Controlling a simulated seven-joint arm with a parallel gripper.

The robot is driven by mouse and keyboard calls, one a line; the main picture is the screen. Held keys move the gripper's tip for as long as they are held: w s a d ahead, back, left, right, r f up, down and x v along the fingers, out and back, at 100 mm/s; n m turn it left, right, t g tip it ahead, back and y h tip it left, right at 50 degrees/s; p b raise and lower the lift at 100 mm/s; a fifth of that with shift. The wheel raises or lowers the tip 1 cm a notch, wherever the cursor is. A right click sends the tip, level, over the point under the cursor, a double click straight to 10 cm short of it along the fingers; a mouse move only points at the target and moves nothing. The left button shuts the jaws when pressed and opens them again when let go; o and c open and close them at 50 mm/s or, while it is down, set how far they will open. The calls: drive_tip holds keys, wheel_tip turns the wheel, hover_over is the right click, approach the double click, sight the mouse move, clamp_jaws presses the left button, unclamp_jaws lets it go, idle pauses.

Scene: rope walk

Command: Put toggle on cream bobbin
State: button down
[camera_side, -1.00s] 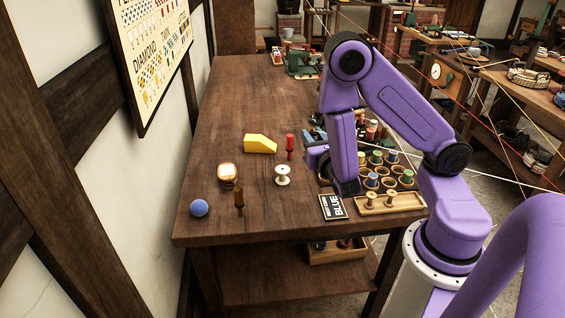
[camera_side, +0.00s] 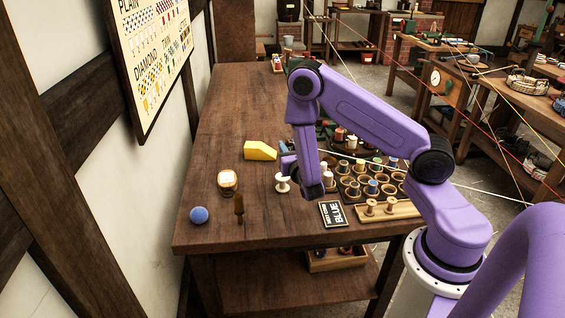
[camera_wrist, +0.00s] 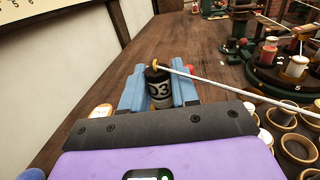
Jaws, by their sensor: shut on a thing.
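My gripper (camera_wrist: 158,92) is shut on a dark toggle (camera_wrist: 159,103) with a pale label reading "03", seen in the wrist view. A brass-coloured ring at its top has a white cord running off to the right. The toggle is hidden in the side view. The wrist view does not clearly show this bobbin.
A rack of spools (camera_side: 368,180) and a "BLUE" card (camera_side: 333,213) lie to the right. A red peg (camera_wrist: 190,70) stands beyond my fingers.

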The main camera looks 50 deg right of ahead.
drive_tip(key=w+f, duration=0.1)
drive_tip(key=w+d+f, duration=0.1)
drive_tip(key=w+f, duration=0.1)
drive_tip(key=shift+f, duration=0.3)
drive_tip(key=shift+a+f, duration=0.1)
drive_tip(key=shift+f, duration=1.45)
drive_tip(key=shift+f, duration=0.1)
drive_tip(key=c, duration=0.8)
unclamp_jaws()
drive_tip(key=shift+c, duration=0.2)
